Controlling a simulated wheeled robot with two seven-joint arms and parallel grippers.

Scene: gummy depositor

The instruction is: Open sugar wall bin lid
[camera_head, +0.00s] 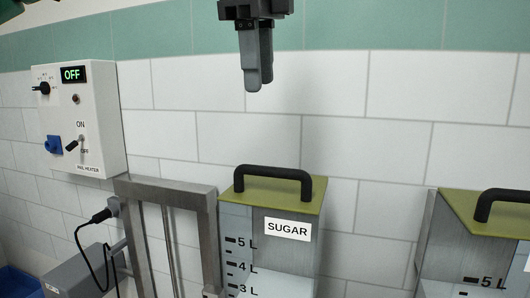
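The sugar bin (285,254) stands against the tiled wall at lower centre, with a white SUGAR label and a litre scale on its front. Its olive-green lid (256,200) lies flat on top, closed, with a black arched handle (272,170). My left gripper (257,82) hangs from the top edge, pointing down, above the lid and clear of the handle. Its two fingers are together with nothing between them. My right gripper is out of view.
A second bin (470,265) with the same lid and handle stands at the right edge. A white control box (98,135) reading OFF is on the wall at left. A grey metal frame (165,195) stands beside the sugar bin's left side.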

